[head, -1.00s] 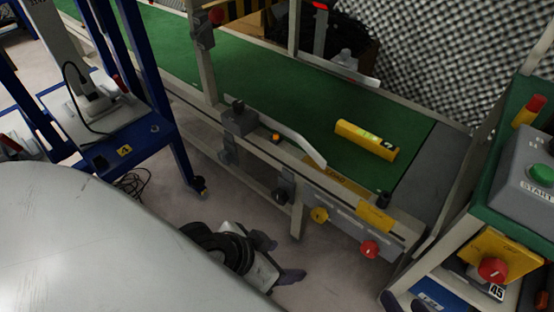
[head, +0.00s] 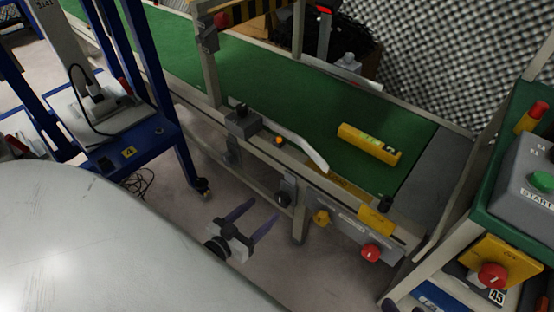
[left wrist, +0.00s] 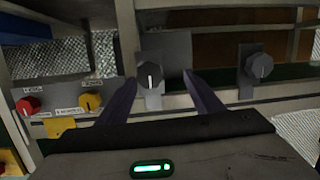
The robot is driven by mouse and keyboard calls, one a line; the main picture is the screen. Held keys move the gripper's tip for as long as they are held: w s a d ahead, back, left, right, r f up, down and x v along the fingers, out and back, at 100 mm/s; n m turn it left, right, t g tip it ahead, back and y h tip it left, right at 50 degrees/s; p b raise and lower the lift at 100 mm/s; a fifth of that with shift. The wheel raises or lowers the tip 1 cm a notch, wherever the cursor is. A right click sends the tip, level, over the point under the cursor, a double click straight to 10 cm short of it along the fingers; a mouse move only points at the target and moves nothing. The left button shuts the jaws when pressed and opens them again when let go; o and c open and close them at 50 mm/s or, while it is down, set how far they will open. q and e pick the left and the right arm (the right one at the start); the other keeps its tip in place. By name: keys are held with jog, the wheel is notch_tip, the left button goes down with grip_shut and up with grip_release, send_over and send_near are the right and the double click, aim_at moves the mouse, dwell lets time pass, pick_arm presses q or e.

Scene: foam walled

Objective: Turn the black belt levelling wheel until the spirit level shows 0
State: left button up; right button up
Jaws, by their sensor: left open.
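A black wheel (head: 287,188) sits on the near side of the conveyor frame. My left gripper (head: 263,210) is open and empty, in front of and apart from it. In the left wrist view the black wheel (left wrist: 150,76) with a pale mark shows between the two spread fingers (left wrist: 160,85). A second black wheel (left wrist: 260,67) on a grey plate is to its right. The yellow spirit level (head: 368,143) lies on the green belt; its green vial shows, but its reading is too small to tell. A dark fingertip, seemingly my right gripper's (head: 388,304), barely shows at the bottom edge.
A yellow knob (head: 321,217) and a red knob (head: 370,252) are on the same frame side, right of the wheel. A control box (head: 525,165) stands at the right. A blue-framed cart (head: 165,140) is at the left. Open floor lies below the conveyor.

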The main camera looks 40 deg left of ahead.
aim_at(280, 201)
pick_arm(q)
jog(key=w, duration=0.1)
jog(key=w+d+t+h+b, duration=0.1)
jog(key=w, duration=0.1)
jog(key=w+d+t+h+b, duration=0.1)
jog(key=w, duration=0.1)
jog(key=shift+w+f, duration=0.1)
jog(key=shift+f, duration=0.25)
jog(key=shift+w, duration=0.4)
pick_arm(e)
jog(key=shift+a+r+t+y, duration=0.15)
jog(key=shift+a+r+y, duration=0.15)
jog(key=shift+r, duration=0.2)
jog(key=shift+a+r+t+y, duration=0.15)
jog(key=shift+a+r+y, duration=0.15)
jog(key=shift+r, duration=0.2)
pick_arm(q)
jog(key=shift+c, duration=0.3)
jog(key=c, duration=1)
pick_arm(e)
jog(key=shift+f, duration=0.15)
